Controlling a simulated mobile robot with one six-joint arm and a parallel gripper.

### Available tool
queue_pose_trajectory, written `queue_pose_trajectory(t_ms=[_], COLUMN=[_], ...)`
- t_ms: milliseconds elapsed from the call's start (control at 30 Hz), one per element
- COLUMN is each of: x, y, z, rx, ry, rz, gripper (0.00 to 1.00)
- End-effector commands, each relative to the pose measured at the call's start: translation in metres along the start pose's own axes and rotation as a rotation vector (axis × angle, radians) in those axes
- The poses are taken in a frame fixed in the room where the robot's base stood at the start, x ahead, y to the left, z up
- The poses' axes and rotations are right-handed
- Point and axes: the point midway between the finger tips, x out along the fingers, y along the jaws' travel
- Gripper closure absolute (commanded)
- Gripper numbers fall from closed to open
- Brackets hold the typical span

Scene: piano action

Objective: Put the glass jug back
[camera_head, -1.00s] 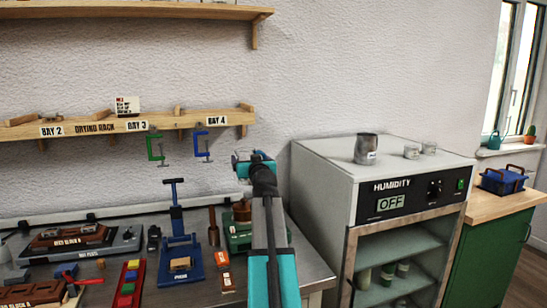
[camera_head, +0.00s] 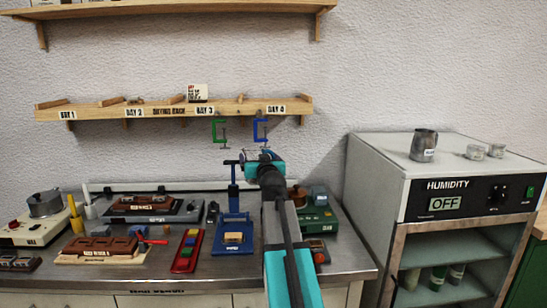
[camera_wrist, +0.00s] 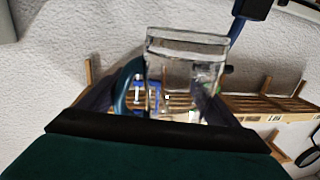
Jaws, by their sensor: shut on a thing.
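The clear glass jug (camera_wrist: 186,62) shows in the wrist view, with its rim toward the top of the picture. My gripper (camera_wrist: 168,100) is shut on it, with the fingers at either side of its lower part. In the head view my gripper (camera_head: 262,167) is in front of the wall, below the drying rack shelf. I cannot make out the jug there; the gripper and arm seem to hide it.
The drying rack shelf (camera_head: 90,113) has green (camera_head: 219,130) and blue (camera_head: 260,131) clamps hanging near my gripper. The steel bench (camera_head: 335,258) below is crowded with fixtures. The humidity cabinet (camera_head: 380,170) stands at the right, with a grey metal jug (camera_head: 424,145) on top.

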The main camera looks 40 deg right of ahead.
Motion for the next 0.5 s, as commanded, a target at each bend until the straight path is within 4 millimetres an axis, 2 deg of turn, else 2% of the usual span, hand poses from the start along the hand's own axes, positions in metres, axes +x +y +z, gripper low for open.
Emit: queue_pose_trajectory(t_ms=[267,500], x=[-0.003,-0.009], y=[-0.039,-0.086], z=[0.009,0.021], rx=[-0.001,-0.003], ry=[0.004,0.004], rz=[-0.037,-0.085], gripper=[0.71,0.71])
